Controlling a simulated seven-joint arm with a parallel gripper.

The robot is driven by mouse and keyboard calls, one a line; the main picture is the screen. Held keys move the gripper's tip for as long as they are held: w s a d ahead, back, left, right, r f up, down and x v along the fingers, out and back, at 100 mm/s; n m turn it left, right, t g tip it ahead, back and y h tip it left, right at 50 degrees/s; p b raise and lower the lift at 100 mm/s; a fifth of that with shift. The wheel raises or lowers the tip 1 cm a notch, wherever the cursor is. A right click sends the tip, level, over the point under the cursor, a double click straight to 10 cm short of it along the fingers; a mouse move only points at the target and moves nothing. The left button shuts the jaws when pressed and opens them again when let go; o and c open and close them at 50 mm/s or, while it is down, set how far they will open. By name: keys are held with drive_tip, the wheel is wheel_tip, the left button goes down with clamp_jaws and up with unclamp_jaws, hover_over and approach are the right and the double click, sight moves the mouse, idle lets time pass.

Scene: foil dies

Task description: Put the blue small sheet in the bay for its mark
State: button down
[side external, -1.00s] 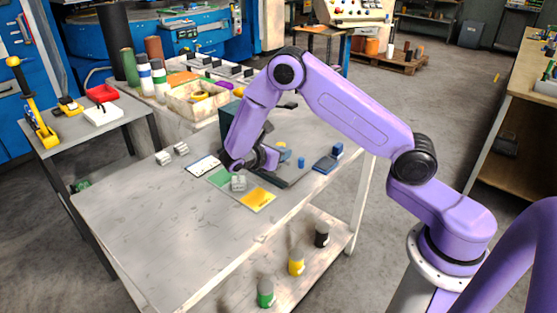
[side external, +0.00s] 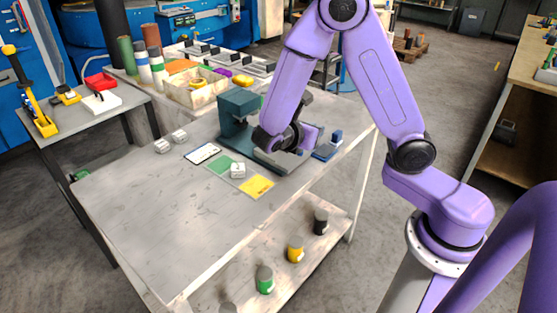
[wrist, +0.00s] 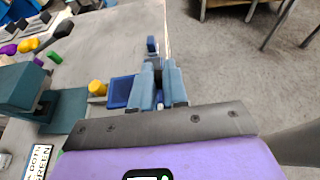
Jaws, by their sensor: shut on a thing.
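My gripper (wrist: 158,72) is shut on a small blue piece (wrist: 160,97); only a sliver of it shows between the fingers in the wrist view, so its shape is unclear. In the side view my gripper (side external: 302,150) is low over the right side of the press base, and its fingertips are mostly hidden. A dark blue flat pad (side external: 327,152) lies near the table's right edge; it also shows left of my fingers in the wrist view (wrist: 121,91). A white sign (side external: 202,153) carries a legend; the wrist view shows the words DOT and GREEN.
A teal press (side external: 239,104) stands left of my gripper. A blue block (side external: 337,136) is beside the pad, and a yellow knob (wrist: 97,87) is near the press. The table's front left is clear.

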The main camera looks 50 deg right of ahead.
drive_tip(key=w+n+t, duration=0.1)
drive_tip(key=w+d+n+t, duration=0.1)
drive_tip(key=w, duration=0.1)
drive_tip(key=w+d+n+t+y, duration=0.1)
drive_tip(key=w, duration=0.1)
drive_tip(key=shift+d+r+t, duration=0.1)
drive_tip(key=shift+t, duration=0.3)
drive_tip(key=w+f+n+t+y, duration=0.1)
drive_tip(key=w+n+t+y, duration=0.2)
drive_tip(key=w+n+t, duration=0.2)
drive_tip(key=n+t+y, duration=0.4)
drive_tip(key=n+y, duration=0.5)
drive_tip(key=y, duration=0.1)
hover_over(268, 182)
wheel_tip(268, 182, down, 7)
drive_tip(key=shift+f, duration=3.8)
drive_tip(key=shift+f, duration=0.1)
drive_tip(key=c, duration=1.1)
unclamp_jaws()
drive_tip(key=shift+c, duration=0.2)
